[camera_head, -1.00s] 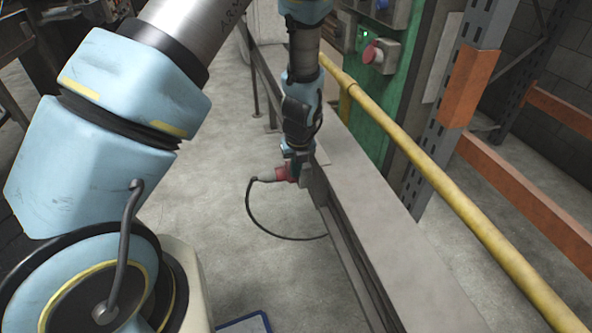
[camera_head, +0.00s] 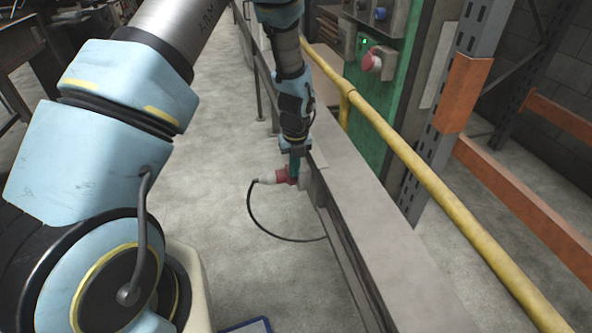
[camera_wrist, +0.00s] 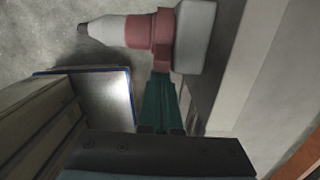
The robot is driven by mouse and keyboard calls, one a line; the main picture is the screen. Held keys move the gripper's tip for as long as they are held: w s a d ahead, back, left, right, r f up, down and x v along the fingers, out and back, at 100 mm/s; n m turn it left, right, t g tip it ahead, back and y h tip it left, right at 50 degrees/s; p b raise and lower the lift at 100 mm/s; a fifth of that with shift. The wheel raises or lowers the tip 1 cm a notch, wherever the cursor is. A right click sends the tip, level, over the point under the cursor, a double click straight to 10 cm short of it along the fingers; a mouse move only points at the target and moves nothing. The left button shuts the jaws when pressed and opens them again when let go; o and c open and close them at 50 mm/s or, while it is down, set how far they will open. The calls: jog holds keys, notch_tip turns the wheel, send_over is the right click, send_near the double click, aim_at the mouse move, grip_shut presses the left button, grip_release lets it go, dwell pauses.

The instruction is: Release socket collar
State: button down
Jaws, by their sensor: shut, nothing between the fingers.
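The red socket collar (camera_wrist: 162,36) sits between a pale grey plug with a red front (camera_wrist: 118,31) and a grey socket housing (camera_wrist: 194,36) in the wrist view. In the head view the plug (camera_head: 266,180) and collar (camera_head: 283,176) are small, at the side of the grey rail. My gripper (camera_wrist: 161,80) has teal fingers, shut together and empty. Their tips are at the collar's lower edge in the wrist view; I cannot tell whether they touch it. In the head view my gripper (camera_head: 295,160) comes down from above onto the red part, partly covering it.
A black cable (camera_head: 256,222) loops from the plug towards the rail. The grey rail (camera_head: 375,225) and a yellow pipe (camera_head: 430,175) run alongside. A green panel with a red button (camera_head: 371,62) stands behind. A blue-edged tray (camera_wrist: 105,98) lies below. Floor left of the plug is clear.

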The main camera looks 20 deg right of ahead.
jog(key=g, duration=0.1)
jog(key=w+g+p, duration=0.1)
jog(key=shift+r+g+p, duration=0.3)
jog(key=shift+r+g, duration=0.05)
jog(key=shift+g, duration=0.05)
jog(key=shift+w+d+r, duration=0.1)
jog(key=shift+w+r, duration=0.1)
jog(key=shift+w, duration=0.6)
jog(key=shift+r, duration=0.15)
jog(key=shift+r+p, duration=0.75)
jog(key=shift+p, duration=0.05)
jog(key=shift+s+f, duration=0.1)
jog(key=shift+s, duration=0.05)
